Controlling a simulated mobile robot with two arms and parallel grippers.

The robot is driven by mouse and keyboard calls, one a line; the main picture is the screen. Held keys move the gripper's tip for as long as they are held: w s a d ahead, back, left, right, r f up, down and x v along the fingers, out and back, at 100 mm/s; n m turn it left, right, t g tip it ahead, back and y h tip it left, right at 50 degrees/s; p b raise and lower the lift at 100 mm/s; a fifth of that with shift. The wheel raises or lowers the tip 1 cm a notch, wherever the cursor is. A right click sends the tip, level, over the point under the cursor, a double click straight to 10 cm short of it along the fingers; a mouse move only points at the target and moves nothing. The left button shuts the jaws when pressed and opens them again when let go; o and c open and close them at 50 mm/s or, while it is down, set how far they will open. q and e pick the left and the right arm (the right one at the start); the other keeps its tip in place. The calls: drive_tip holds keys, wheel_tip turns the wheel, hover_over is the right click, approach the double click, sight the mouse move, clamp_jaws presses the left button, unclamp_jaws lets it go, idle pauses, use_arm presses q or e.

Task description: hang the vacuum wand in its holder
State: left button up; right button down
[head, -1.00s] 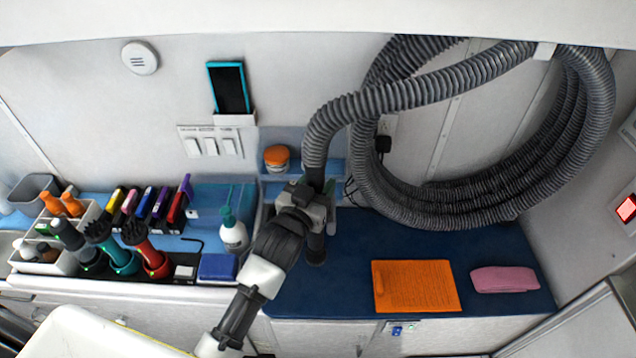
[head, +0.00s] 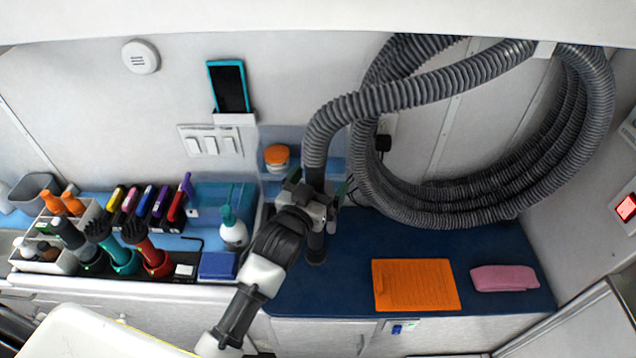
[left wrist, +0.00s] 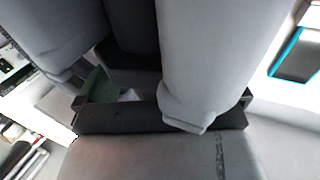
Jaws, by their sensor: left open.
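The vacuum wand (head: 316,246) is a dark, upright tube below the end of the grey ribbed hose (head: 337,116). Its lower end shows just over the blue counter. My left gripper (head: 318,198) is around the wand's upper part, jaws open, with a finger on either side. In the left wrist view, the two grey fingers (left wrist: 150,75) stand apart with a dark shape, likely the wand, between them. The gripper hides the wand's middle and what is behind it. I cannot make out the holder or whether the wand sits in it. My right gripper is not in view.
The hose hangs in big coils on the wall at right. Bottles, clippers and a blue box (head: 218,265) crowd the left. The counter's middle is clear.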

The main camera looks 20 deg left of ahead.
use_arm(q)
drive_tip(key=s+a+p, duration=0.1)
drive_tip(key=s+p, duration=0.2)
drive_tip(key=s, duration=0.7)
drive_tip(key=shift+a, duration=0.25)
idle(1.1)
idle(0.5)
